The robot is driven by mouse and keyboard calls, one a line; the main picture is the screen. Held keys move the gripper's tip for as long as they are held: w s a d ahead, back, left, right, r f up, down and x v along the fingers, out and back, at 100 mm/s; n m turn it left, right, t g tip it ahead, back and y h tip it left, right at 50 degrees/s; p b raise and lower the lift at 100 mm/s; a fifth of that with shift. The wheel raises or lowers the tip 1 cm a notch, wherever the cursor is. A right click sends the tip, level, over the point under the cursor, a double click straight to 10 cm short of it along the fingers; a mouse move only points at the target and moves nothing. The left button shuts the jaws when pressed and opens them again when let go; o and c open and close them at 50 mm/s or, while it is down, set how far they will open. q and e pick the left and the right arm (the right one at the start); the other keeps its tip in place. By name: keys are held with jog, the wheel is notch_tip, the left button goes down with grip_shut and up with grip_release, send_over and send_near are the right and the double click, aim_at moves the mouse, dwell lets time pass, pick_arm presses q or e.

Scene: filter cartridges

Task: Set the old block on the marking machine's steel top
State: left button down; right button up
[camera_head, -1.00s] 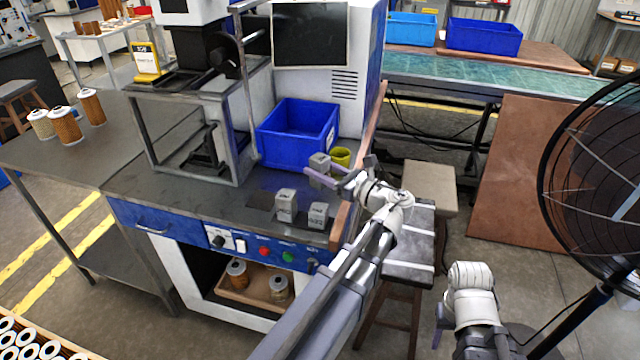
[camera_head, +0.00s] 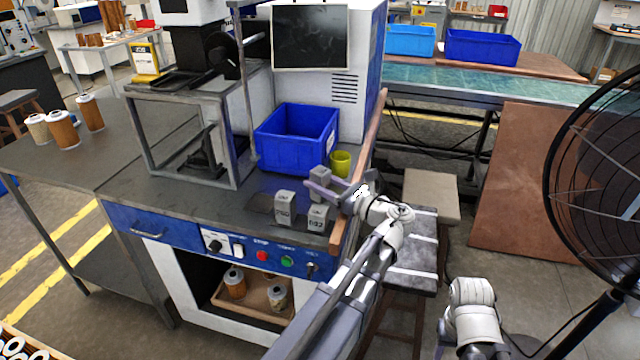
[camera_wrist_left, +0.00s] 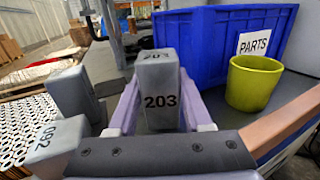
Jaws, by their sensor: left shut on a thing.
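My left gripper (camera_head: 322,186) is shut on a grey block (camera_head: 320,177) above the right part of the marking machine's dark steel top (camera_head: 235,190). In the left wrist view the held block (camera_wrist_left: 159,98) reads 203 and stands upright between the two pale purple fingers. The gap under it is hidden. Two more grey blocks, one taller (camera_head: 285,208) and one shorter (camera_head: 318,217), stand on the top near its front right edge. The pictures do not show which block is the old one. My right gripper (camera_head: 441,335) shows only partly at the lower right; its fingers are unclear.
A blue PARTS bin (camera_head: 297,135) stands behind the held block, with a yellow-green cup (camera_head: 340,163) right beside it. A copper-coloured edge strip (camera_head: 343,228) bounds the top on the right. The machine's metal frame (camera_head: 190,135) stands left. The top's front left is clear.

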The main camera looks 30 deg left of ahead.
pick_arm(q)
jog(key=c, duration=0.7)
grip_release()
jog(key=shift+s+f, duration=0.35)
jog(key=shift+f, duration=0.25)
jog(key=shift+c, duration=0.2)
jog(key=o, duration=0.4)
jog(key=shift+s+d, duration=0.1)
jog(key=shift+s, duration=0.05)
jog(key=shift+r, duration=0.3)
jog(key=shift+r+p, duration=0.35)
jog(key=shift+p, duration=0.4)
jog(key=d, duration=0.7)
jog(key=s+d, duration=0.1)
jog(key=d, duration=0.3)
jog(key=shift+d, duration=0.3)
